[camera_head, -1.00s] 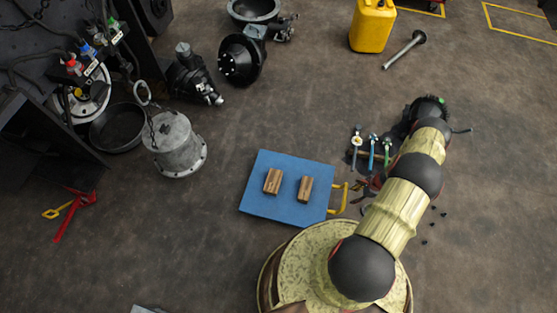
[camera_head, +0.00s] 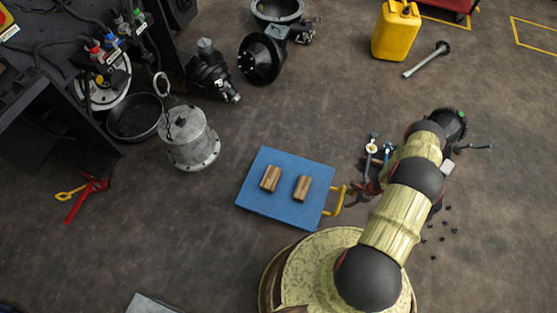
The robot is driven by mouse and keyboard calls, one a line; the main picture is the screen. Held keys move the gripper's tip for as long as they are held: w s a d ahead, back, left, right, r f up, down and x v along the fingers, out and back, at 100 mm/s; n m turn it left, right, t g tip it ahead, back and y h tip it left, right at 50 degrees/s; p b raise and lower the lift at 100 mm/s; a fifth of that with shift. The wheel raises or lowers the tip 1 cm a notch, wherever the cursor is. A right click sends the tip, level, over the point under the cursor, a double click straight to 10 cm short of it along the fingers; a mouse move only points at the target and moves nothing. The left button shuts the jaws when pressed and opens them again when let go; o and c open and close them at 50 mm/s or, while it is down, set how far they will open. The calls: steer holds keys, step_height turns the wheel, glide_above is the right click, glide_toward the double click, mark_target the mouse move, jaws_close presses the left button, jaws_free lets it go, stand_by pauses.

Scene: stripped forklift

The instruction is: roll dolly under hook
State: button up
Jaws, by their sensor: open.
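The dolly (camera_head: 254,194) is a flat blue platform on the floor, left of my arm. Two wooden blocks (camera_head: 301,188) lie on it, and a yellow handle (camera_head: 338,203) sticks out from its right side. My open gripper (camera_head: 366,190) is mostly hidden under my arm, close to the handle's right end; I cannot tell whether they touch. A pale hook-shaped piece (camera_head: 161,84) with a dark chain shows above a grey flanged cylinder (camera_head: 189,139), left of and behind the dolly. I cannot tell whether it is the task's hook.
The stripped forklift (camera_head: 45,95) fills the upper left, with a black pan (camera_head: 134,118) beside it. Dark machine parts (camera_head: 260,58) and a yellow canister (camera_head: 396,30) stand behind. A red tool (camera_head: 88,200) lies left. Hand tools and small bolts lie near my arm. Floor left of the dolly is clear.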

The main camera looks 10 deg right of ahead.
steer(key=shift+w+a+r, duration=0.1)
steer(key=shift+w+a, duration=5.05)
steer(key=shift+a, duration=2.6)
steer(key=shift+w+a+f, duration=0.1)
steer(key=shift+w+a, duration=5.1)
steer(key=shift+a, duration=2.6)
steer(key=shift+w+a+r, duration=0.1)
steer(key=shift+w+a, duration=5.05)
steer(key=shift+a, duration=2.6)
steer(key=s+d+p, duration=0.4)
steer(key=d+p, duration=0.2)
steer(key=w+a+p+v, duration=0.1)
steer(key=p+v, duration=0.6)
steer(key=v, duration=0.2)
steer(key=shift+r, duration=0.35)
steer(key=shift+s, duration=0.1)
